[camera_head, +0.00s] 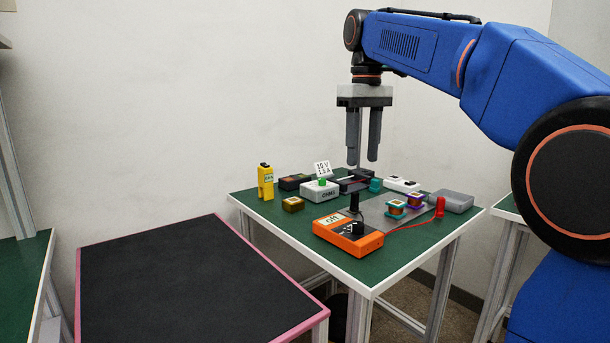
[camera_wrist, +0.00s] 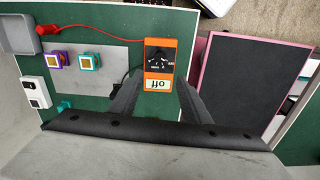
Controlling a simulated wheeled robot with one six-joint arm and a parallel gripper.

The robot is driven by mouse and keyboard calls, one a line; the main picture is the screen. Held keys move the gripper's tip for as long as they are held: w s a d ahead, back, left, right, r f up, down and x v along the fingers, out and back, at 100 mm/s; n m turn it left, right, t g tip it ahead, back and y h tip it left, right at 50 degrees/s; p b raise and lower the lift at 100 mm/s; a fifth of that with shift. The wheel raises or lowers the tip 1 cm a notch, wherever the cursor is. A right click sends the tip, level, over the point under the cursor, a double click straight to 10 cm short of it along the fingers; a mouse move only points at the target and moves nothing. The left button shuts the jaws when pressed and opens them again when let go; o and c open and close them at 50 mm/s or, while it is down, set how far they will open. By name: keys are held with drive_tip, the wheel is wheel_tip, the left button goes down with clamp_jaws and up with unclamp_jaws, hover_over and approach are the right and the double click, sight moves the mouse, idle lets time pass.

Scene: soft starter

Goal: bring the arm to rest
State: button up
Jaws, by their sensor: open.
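My gripper (camera_head: 363,160) hangs from my blue arm, pointing down over the green table (camera_head: 262,215). Its two grey fingers are apart with nothing between them, above the table's things. In the wrist view the fingers of my gripper (camera_wrist: 158,100) reach toward the orange meter. The orange meter (camera_head: 348,240), whose display reads "off", lies near the table's front edge. It also shows in the wrist view (camera_wrist: 168,50).
A yellow device (camera_head: 265,182), a white box with a green knob (camera_head: 319,191), coils (camera_head: 396,208) on a grey plate, a grey tray (camera_head: 451,201) and a red plug (camera_head: 440,207) crowd the table. A black-topped table (camera_head: 190,285) with pink edges at left is bare.

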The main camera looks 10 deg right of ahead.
drive_tip(key=s+d+f+m+t, duration=0.2)
drive_tip(key=s+f, duration=1.2)
drive_tip(key=f, duration=0.3)
drive_tip(key=s+d+f+m+t, duration=0.2)
drive_tip(key=s+d+f+m, duration=0.1)
drive_tip(key=s+f, duration=1.1)
wheel_tip(320, 180, down, 3)
drive_tip(key=shift+d+r+t, duration=0.1)
drive_tip(key=shift+d+t, duration=0.1)
drive_tip(key=shift+t, duration=0.2)
